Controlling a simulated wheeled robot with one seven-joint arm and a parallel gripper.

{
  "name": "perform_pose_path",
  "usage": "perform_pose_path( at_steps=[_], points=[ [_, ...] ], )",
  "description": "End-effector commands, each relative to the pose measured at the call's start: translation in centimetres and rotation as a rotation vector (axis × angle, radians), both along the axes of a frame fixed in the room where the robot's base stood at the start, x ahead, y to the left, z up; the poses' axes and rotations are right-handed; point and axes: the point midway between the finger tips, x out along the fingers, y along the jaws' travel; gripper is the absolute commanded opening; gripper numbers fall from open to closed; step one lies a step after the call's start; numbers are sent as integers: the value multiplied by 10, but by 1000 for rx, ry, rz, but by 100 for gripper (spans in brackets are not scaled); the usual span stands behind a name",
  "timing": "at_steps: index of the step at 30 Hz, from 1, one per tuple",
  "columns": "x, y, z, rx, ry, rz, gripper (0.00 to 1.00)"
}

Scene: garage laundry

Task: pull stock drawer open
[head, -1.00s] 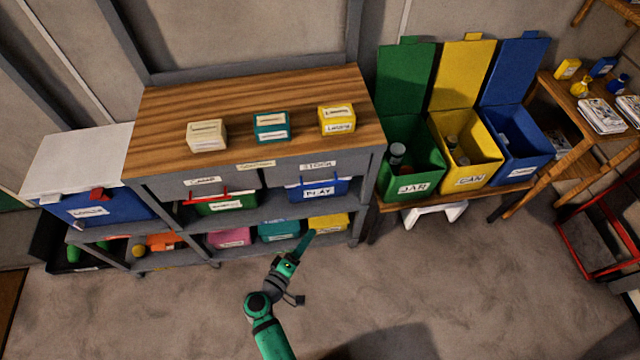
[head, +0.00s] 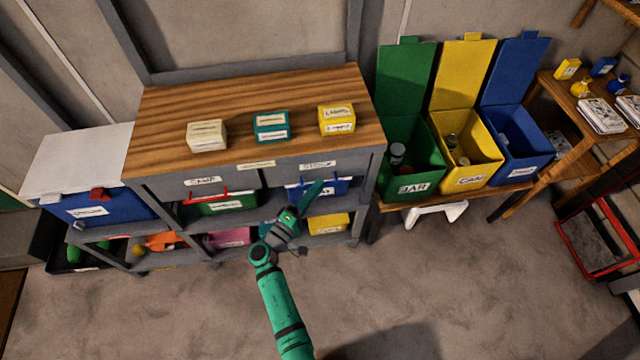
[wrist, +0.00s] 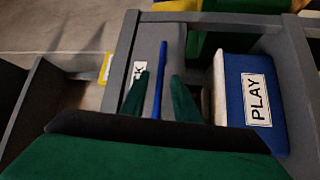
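The stock drawer (head: 285,173) is a grey front under the wooden top, at the right of the shelf unit, and looks shut. Its white label shows in the head view; in the wrist view the drawer front (wrist: 147,55) shows only the label's end. A thin blue bar handle (wrist: 162,65) runs along the front. My gripper (head: 314,188) is in front of the drawer. In the wrist view its two green fingers (wrist: 160,94) are apart, one on each side of the blue bar, with gaps visible. Part of the handle is hidden behind my gripper in the head view.
A blue PLAY box (wrist: 232,85) sits close below the drawer, beside my fingers. The camp drawer (head: 165,186) is to the left. Small boxes stand on the wooden top (head: 290,90). Sorting bins (head: 412,170) stand at the right. The floor in front is clear.

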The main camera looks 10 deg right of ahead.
Motion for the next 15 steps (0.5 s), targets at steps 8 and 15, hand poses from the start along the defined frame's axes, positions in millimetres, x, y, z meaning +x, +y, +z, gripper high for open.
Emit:
perform_pose_path(
  at_steps=[8, 15],
  points=[
    [16, -17, 3, 0, 0, 0, 28],
    [17, -18, 3, 0, 1, 1, 28]
  ],
)
